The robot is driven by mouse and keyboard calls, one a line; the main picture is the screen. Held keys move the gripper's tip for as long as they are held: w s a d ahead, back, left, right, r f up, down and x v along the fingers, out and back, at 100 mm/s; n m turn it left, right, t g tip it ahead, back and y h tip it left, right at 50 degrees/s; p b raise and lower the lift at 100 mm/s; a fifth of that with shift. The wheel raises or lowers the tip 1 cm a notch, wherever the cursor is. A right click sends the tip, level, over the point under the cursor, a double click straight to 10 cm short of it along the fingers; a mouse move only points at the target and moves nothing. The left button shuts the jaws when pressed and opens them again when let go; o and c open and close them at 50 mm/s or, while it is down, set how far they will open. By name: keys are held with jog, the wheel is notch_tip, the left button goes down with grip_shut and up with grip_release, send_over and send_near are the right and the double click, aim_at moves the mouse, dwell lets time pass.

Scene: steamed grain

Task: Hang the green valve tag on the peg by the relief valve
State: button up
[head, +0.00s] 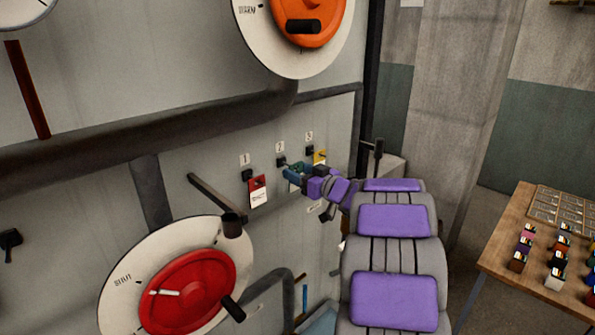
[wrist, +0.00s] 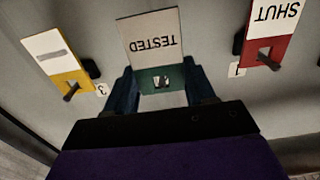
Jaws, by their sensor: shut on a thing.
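My gripper (head: 292,176) is at the panel, its blue fingers shut on the green tag (head: 299,167). In the wrist view the fingers (wrist: 162,88) hold the tag's green end by its sides, and its pale part (wrist: 152,38) reads TESTED, upside down. A small hole shows in the green part with something light and dark in it; I cannot tell whether a peg is through it. The middle peg (head: 282,162), under label 2, is right beside the tag in the head view. The wrist view does not show this peg clearly.
A red tag (head: 258,190) hangs on the peg under label 1, and a yellow tag (head: 320,156) on the peg under label 3. A red handwheel (head: 185,290) is below left, an orange one (head: 310,15) above. A table (head: 505,262) with small coloured items stands right.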

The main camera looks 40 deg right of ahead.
jog(key=shift+s+d+p, duration=0.15)
jog(key=shift+s+p, duration=0.35)
jog(key=shift+s, duration=0.45)
jog(key=s+p, duration=0.1)
jog(key=s, duration=0.2)
jog(key=s+p, duration=0.1)
jog(key=s, duration=0.1)
jog(key=shift+s+d+p, duration=0.2)
jog(key=shift+s+p, duration=0.2)
dwell(0.4)
